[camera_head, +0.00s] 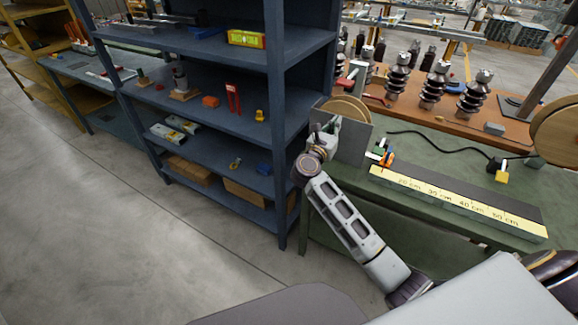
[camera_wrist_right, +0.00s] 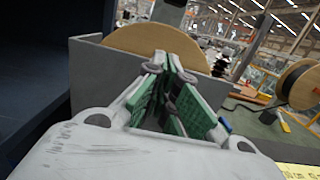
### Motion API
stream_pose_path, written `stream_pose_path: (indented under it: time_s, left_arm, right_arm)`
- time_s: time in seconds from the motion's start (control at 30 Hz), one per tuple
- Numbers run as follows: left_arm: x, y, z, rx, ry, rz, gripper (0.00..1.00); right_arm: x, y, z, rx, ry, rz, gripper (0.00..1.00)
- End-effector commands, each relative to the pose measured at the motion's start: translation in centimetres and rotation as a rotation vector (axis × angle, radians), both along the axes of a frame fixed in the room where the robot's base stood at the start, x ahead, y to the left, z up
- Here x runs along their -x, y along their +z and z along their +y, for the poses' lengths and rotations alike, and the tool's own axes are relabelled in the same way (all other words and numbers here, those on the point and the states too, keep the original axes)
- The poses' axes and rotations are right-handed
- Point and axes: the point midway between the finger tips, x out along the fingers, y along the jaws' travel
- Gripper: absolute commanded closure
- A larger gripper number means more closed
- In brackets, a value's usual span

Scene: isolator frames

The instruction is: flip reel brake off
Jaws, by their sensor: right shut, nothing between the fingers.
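A wooden cable reel (camera_head: 347,108) stands in a grey plate stand (camera_head: 355,141) at the left end of the green bench. In the right wrist view the reel (camera_wrist_right: 150,42) rises behind the grey plate (camera_wrist_right: 95,80). My right gripper (camera_head: 322,132) is at the left side of this stand. In the right wrist view its green-padded fingers (camera_wrist_right: 172,68) are closed together in front of the reel and plate, with nothing seen between them. I cannot make out a brake lever; the gripper may hide it. My left gripper is not in view.
A blue shelf unit (camera_head: 275,110) stands close left of the reel. A yellow measuring strip (camera_head: 440,203) and small orange and blue parts (camera_head: 386,157) are on the bench. A second reel (camera_head: 556,135) stands at the right; a black cable (camera_head: 440,140) crosses the bench.

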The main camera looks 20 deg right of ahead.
Motion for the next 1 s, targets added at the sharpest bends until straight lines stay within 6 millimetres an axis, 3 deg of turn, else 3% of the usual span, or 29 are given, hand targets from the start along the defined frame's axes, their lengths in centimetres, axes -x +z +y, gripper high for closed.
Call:
stream_pose_path:
  time_s: [0.6, 1.0]
  left_arm:
    - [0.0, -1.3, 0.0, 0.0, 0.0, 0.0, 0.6]
    - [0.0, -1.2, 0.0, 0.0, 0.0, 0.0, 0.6]
  right_arm:
    - [4.3, -0.7, 5.0, -0.002, 0.0, 0.001, 1.0]
    - [2.1, -1.8, 6.3, 0.308, 0.051, 0.15, 1.0]
